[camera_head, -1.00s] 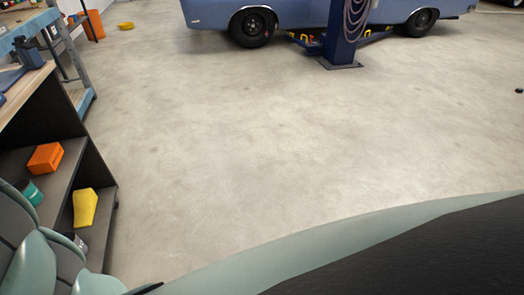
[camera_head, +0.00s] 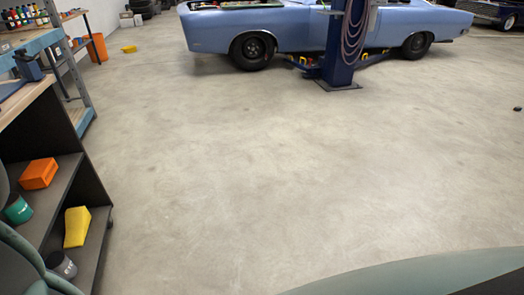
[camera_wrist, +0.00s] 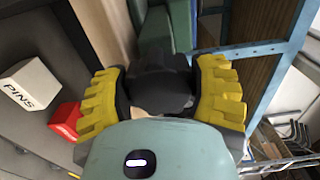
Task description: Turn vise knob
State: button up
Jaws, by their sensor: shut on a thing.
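A blue, vise-like part (camera_head: 27,66) shows on the wooden bench top at the left edge of the head view. Its knob cannot be made out there. In the wrist view my gripper (camera_wrist: 163,82) has its two yellow ribbed fingers apart, with a dark grey rounded thing (camera_wrist: 163,88) between them. The gripper is shut on that thing. Whether it is the vise knob cannot be told, as the gripper housing hides much of it. My gripper is not in the head view.
Below the bench top, the dark shelves hold an orange box (camera_head: 39,173), a green can (camera_head: 17,209) and a yellow block (camera_head: 77,227). A white PINS box (camera_wrist: 30,88) and a red box (camera_wrist: 66,120) show in the wrist view. Open floor (camera_head: 250,170) lies to the right.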

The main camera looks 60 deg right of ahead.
jog(key=shift+w+d+m, duration=0.1)
jog(key=shift+m, duration=0.6)
jog(key=shift+f, duration=0.1)
jog(key=o, duration=1.1)
jog(key=v, duration=0.7)
jog(key=shift+s, duration=0.25)
